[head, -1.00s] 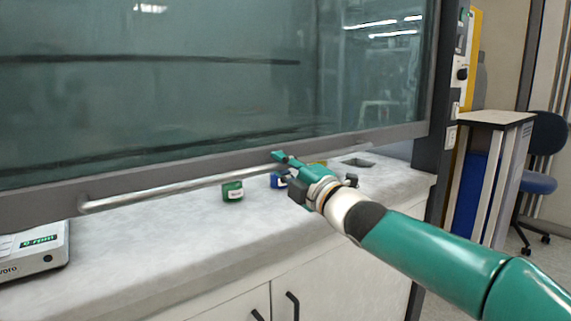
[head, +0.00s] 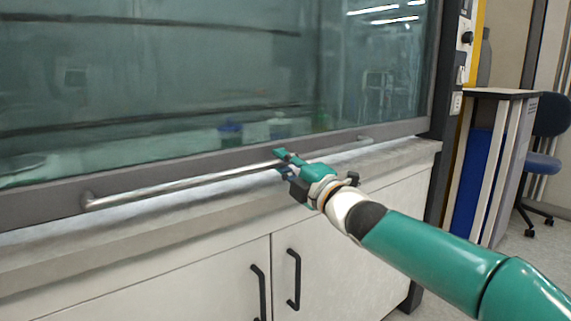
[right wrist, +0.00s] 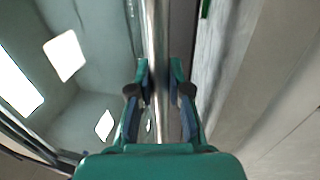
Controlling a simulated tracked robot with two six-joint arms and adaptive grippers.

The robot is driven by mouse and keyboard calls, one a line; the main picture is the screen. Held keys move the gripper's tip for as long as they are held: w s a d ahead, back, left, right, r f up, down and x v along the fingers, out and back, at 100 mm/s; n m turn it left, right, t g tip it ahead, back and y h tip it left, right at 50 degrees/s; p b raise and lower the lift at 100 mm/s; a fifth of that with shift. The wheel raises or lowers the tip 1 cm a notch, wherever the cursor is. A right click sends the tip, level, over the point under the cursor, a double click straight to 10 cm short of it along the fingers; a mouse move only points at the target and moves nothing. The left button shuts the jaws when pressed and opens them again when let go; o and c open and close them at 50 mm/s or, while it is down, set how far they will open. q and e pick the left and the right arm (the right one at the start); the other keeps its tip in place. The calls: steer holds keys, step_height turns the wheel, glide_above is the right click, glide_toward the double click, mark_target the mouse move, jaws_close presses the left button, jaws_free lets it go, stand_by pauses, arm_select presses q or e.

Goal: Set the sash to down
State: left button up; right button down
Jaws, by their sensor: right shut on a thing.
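The fume hood sash (head: 200,75) is a large glass pane with a grey bottom frame. In the head view its bottom frame is low, close to the worktop's front edge; I cannot tell whether a gap is left. A long metal handle bar (head: 180,186) runs along the frame. My right gripper (head: 282,162) is shut on this bar, right of its middle. In the right wrist view the bar (right wrist: 155,30) passes between the two fingers of the gripper (right wrist: 159,85). My left gripper is not in view.
The worktop (head: 150,221) shows as a strip in front of the sash. Blurred containers (head: 230,132) show through the glass. Cabinet doors with black handles (head: 293,279) are below. A side unit (head: 495,150) and a blue chair (head: 545,150) stand at the right.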

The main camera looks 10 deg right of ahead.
steer(key=c, duration=1.1)
jaws_free()
steer(key=shift+a+f, duration=0.1)
steer(key=shift+f, duration=0.45)
steer(key=shift+r, duration=0.15)
steer(key=shift+s, duration=0.1)
steer(key=v, duration=1.2)
